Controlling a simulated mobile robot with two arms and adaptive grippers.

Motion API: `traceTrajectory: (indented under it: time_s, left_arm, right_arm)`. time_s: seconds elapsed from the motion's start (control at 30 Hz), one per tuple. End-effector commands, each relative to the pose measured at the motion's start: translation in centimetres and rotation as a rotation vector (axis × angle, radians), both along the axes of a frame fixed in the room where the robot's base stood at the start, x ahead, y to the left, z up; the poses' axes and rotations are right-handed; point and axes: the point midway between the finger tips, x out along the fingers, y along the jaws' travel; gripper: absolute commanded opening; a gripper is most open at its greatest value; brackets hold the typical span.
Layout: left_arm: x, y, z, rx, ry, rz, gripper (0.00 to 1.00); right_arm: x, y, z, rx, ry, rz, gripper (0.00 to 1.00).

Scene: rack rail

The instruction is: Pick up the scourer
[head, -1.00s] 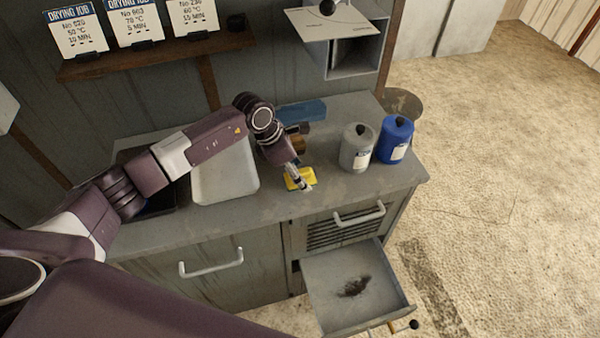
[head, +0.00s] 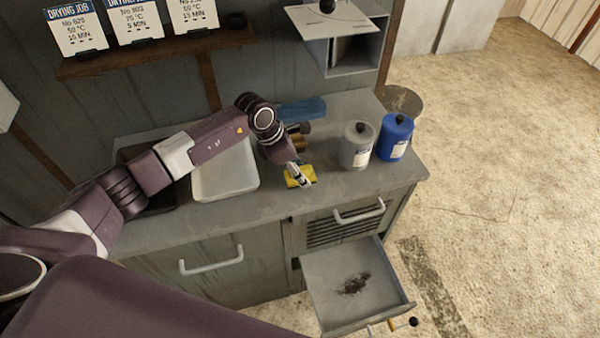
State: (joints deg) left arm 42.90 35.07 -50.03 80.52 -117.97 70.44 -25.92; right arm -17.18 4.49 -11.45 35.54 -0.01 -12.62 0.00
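The scourer (head: 308,172) is a small yellow block on the grey counter, left of the grey canister. My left gripper (head: 302,181) is right at the scourer, with its fingers pointing down over it and covering part of it. The fingers are too small and overlapped to tell whether they are open or closed on the scourer. My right gripper is not in view.
A white tray (head: 224,190) lies left of my gripper. A grey canister (head: 356,148) and a blue canister (head: 394,138) stand to the right. A blue object (head: 302,109) lies behind. Below, an open drawer (head: 325,310) with a dark stain juts out.

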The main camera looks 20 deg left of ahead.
Motion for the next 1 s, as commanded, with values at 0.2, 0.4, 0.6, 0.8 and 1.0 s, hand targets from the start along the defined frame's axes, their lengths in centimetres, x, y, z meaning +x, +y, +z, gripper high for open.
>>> traceTrajectory:
  time_s: [0.2, 0.4, 0.6, 0.8, 1.0]
  left_arm:
    - [0.2, 0.0, 1.4, -0.001, -0.004, 0.000, 0.17]
    - [0.3, 0.1, 5.2, 0.000, -0.009, -0.001, 0.17]
    - [0.2, 0.0, 11.2, 0.000, -0.011, -0.001, 0.17]
    - [0.2, 0.0, 16.3, 0.000, -0.007, 0.000, 0.17]
    - [0.1, -0.1, 19.1, -0.001, -0.004, -0.001, 0.17]
  right_arm:
    - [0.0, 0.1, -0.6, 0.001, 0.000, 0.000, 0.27]
    - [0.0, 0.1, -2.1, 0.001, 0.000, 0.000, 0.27]
    - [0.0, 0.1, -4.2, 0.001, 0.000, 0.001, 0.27]
    - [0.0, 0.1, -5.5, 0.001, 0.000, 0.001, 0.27]
    - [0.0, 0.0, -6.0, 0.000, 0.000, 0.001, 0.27]
